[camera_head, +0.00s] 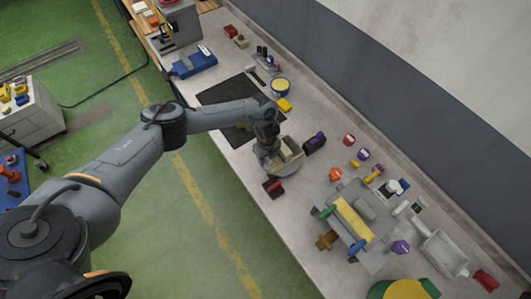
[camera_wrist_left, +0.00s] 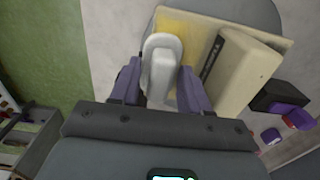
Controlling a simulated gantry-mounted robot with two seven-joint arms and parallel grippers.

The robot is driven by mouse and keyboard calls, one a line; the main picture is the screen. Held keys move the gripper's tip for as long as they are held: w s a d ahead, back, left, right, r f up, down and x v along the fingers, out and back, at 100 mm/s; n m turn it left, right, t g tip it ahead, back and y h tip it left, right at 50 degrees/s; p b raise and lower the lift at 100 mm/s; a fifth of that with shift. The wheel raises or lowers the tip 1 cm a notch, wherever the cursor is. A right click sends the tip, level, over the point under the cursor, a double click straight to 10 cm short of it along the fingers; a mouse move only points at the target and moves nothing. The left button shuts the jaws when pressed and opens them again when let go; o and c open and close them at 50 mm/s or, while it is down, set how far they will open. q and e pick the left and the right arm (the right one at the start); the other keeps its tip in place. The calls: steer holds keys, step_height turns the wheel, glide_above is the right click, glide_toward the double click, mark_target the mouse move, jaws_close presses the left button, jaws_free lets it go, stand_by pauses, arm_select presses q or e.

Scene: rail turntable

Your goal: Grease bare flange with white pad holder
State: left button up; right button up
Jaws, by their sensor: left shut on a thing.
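My left gripper (camera_head: 270,158) is low over a round grey turntable (camera_head: 284,170) on the bench. In the left wrist view its two fingers (camera_wrist_left: 162,92) are shut on a white pad holder (camera_wrist_left: 162,58), one finger on each side. A beige angled rail piece (camera_head: 290,148) sits on the turntable. In the left wrist view its flange (camera_wrist_left: 208,28) lies beyond and beside the pad holder, with a yellow film on part of it, and its raised block (camera_wrist_left: 245,70) stands to the right. The pad's underside is hidden, so contact cannot be told. My right gripper is not in view.
A black and purple block (camera_head: 315,141) stands close right of the turntable, and a red and black block (camera_head: 273,187) close at its front left. A yellow-topped fixture (camera_head: 353,220) and several small coloured parts stand further right. A black mat (camera_head: 226,96) lies behind the arm.

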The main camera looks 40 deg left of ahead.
mark_target(272, 166)
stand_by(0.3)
arm_select(q)
steer(key=shift+s+d+r+p, duration=0.15)
steer(key=shift+d+p, duration=0.3)
steer(key=shift+d, duration=0.4)
steer(key=shift+d, duration=0.15)
steer(key=shift+s+d+p, duration=0.2)
steer(key=shift+d+p, duration=0.2)
steer(key=shift+d, duration=0.5)
steer(key=shift+a, duration=0.15)
steer(key=shift+w+a+f+b, duration=0.15)
steer(key=shift+a+b, duration=0.1)
steer(key=shift+a, duration=0.15)
steer(key=shift+w+a+f+b, duration=0.1)
steer(key=shift+a+b, duration=0.1)
steer(key=shift+a, duration=0.3)
